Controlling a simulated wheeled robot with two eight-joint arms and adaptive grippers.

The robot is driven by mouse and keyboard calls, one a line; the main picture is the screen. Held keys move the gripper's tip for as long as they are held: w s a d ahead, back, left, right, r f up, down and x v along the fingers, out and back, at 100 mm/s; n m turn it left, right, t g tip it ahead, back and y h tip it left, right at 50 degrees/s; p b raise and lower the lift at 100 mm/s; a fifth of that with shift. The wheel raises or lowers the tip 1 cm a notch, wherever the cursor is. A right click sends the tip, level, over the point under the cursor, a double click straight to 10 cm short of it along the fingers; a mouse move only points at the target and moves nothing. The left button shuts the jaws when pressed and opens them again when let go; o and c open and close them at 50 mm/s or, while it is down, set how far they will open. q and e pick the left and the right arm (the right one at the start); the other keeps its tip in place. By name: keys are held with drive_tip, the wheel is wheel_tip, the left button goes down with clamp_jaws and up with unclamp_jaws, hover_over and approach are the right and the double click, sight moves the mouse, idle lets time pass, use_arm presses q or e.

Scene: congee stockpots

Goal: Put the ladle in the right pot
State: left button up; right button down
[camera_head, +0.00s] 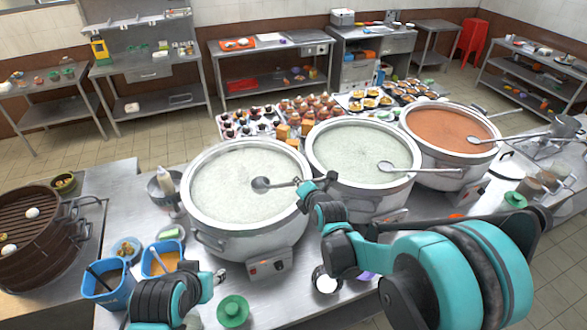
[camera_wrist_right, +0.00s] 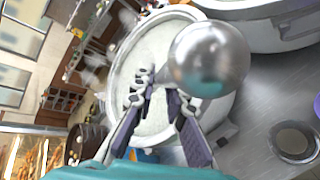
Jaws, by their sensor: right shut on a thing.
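Three large steel pots stand in a row in the head view. The left pot (camera_head: 205,225) and the middle pot (camera_head: 345,198) hold pale congee, and the right pot (camera_head: 480,158) holds orange-red congee. My right gripper (camera_head: 305,188) is at the left pot's right rim, shut on a steel ladle. The ladle's bowl (camera_head: 261,183) is over the left pot's congee; I cannot tell if it touches. The bowl looms large in the right wrist view (camera_wrist_right: 208,60), beyond my fingers (camera_wrist_right: 160,88). My left gripper (camera_head: 219,276) is low, in front of the left pot; its fingers are unclear.
Other ladles lie across the middle pot (camera_head: 388,167) and the right pot (camera_head: 478,140). Blue containers (camera_head: 105,290) and a green lid (camera_head: 233,310) are at the front left. Trays of small dishes (camera_head: 250,122) stand behind the pots. A round steamer (camera_head: 30,250) is at far left.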

drive_tip(key=shift+w+a+f, duration=0.1)
drive_tip(key=shift+w, duration=0.3)
use_arm(q)
wheel_tip(320, 180, down, 8)
drive_tip(key=b, duration=0.8)
use_arm(e)
wheel_tip(320, 180, down, 10)
drive_tip(key=s, duration=0.1)
drive_tip(key=shift+r, duration=0.25)
use_arm(q)
drive_tip(key=shift+s, duration=0.1)
drive_tip(key=shift+f+b, duration=0.7)
drive_tip(key=shift+b, duration=0.15)
use_arm(e)
drive_tip(key=shift+f, duration=0.35)
drive_tip(key=c, duration=1.5)
unclamp_jaws()
drive_tip(key=shift+o, duration=0.2)
drive_tip(key=shift+s, duration=0.1)
